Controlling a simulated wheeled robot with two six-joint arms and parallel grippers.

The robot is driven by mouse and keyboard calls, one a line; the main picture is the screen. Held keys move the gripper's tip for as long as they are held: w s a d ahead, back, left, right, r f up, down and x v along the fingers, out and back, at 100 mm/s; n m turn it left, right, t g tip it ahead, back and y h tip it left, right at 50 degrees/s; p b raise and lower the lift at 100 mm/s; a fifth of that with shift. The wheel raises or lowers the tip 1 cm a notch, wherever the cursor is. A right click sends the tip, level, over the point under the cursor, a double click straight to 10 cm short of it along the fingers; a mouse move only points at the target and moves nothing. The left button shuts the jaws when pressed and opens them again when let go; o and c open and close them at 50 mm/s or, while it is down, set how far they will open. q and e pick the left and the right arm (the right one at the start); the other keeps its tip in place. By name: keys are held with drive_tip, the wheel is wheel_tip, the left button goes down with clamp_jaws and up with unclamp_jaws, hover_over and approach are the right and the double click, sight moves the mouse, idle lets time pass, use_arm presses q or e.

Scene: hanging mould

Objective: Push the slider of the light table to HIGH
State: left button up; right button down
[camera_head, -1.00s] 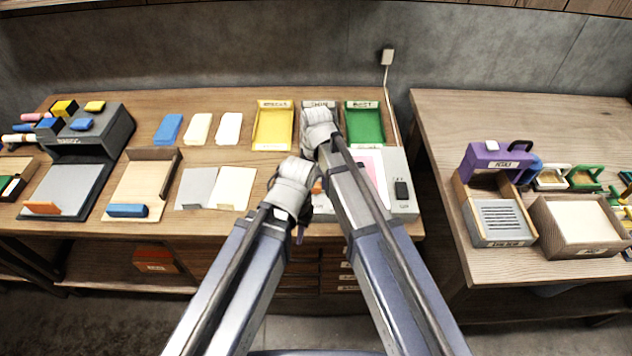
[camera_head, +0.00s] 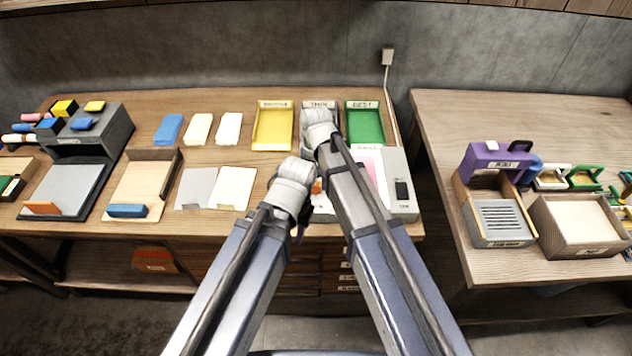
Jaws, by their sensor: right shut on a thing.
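The light table (camera_head: 395,163) is a pale grey box at the right end of the left bench. A pink-and-white sheet (camera_head: 373,162) shows on it, and a black slider-like control (camera_head: 402,190) sits at its right front. Small lettering beside the control is too blurred to read surely. A small orange piece (camera_head: 317,187) shows between the arms.
A yellow tray (camera_head: 273,127), a partly hidden tray and a green tray (camera_head: 365,125) stand behind the light table. Grey and cream sheets (camera_head: 233,188) lie to its left. A cable runs up the wall. A gap separates the right bench (camera_head: 480,120).

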drive_tip(key=w, duration=0.7)
drive_tip(key=shift+w, duration=0.35)
drive_tip(key=shift+c, duration=2.4)
unclamp_jaws()
drive_tip(key=shift+s, duration=0.1)
wheel_tip(320, 180, up, 8)
drive_tip(key=p, duration=0.8)
drive_tip(key=shift+f, duration=0.1)
